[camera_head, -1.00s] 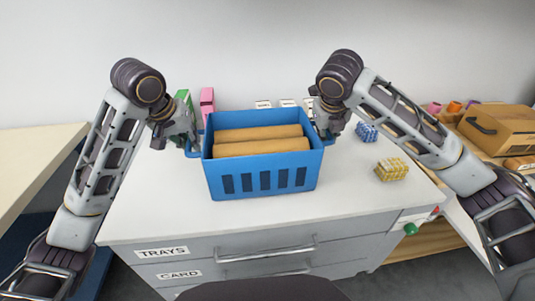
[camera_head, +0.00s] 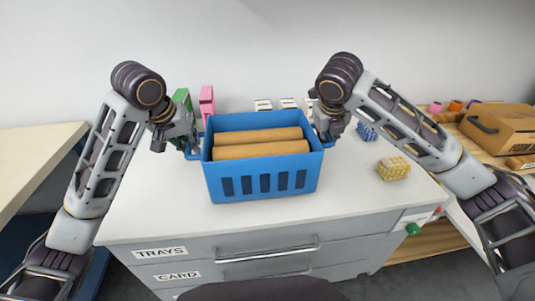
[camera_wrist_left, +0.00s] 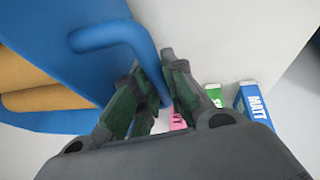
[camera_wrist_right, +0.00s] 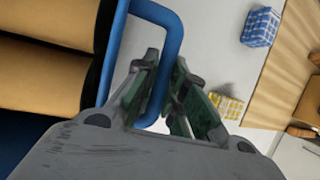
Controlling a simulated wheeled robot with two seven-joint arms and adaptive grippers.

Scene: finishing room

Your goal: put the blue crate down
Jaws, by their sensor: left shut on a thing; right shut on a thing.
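The blue crate (camera_head: 262,190) is over the white worktop in the middle of the head view, upright, with brown rolls (camera_head: 258,143) lying in it. I cannot tell whether its base touches the worktop. My left gripper (camera_head: 192,148) is shut on the crate's left handle; the left wrist view shows the blue handle bar (camera_wrist_left: 110,32) running between the fingers (camera_wrist_left: 158,88). My right gripper (camera_head: 323,134) is shut on the right handle; the right wrist view shows that handle (camera_wrist_right: 172,50) between the fingers (camera_wrist_right: 158,95).
The worktop (camera_head: 150,215) is clear in front of the crate. Green (camera_head: 182,97) and pink (camera_head: 207,100) boxes stand behind it at left. A yellow checked block (camera_head: 393,169) and a blue one (camera_head: 366,132) lie at right. A brown case (camera_head: 497,130) is on the wooden surface beyond.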

